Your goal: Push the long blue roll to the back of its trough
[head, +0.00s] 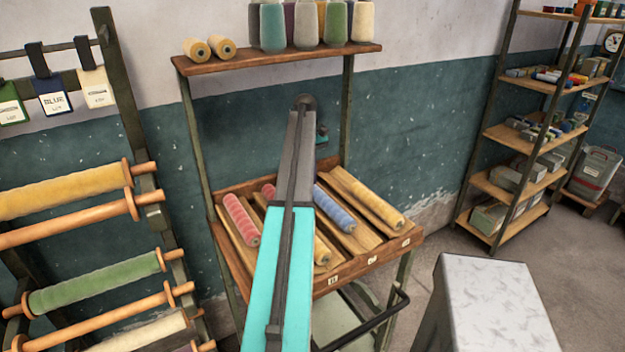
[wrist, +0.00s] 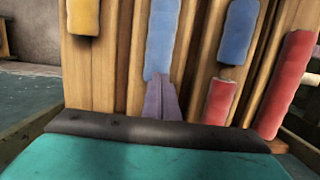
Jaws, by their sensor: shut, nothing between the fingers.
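The long blue roll (head: 335,208) lies in a slatted wooden trough of the rack, right of my arm in the head view. Bare wood (head: 365,241) shows in front of its near end. In the wrist view, the long blue roll (wrist: 161,38) runs up out of the top of the picture. My gripper (wrist: 163,82) is shut and empty, with its fingertips at the roll's lower end in that view. I cannot tell whether they touch it. My fingers are not clearly visible in the head view.
A yellow roll (head: 375,202) lies right of the blue one. A short blue roll (wrist: 238,30) and short red roll (wrist: 220,102) share another trough. A shelf (head: 280,58) with spools stands above.

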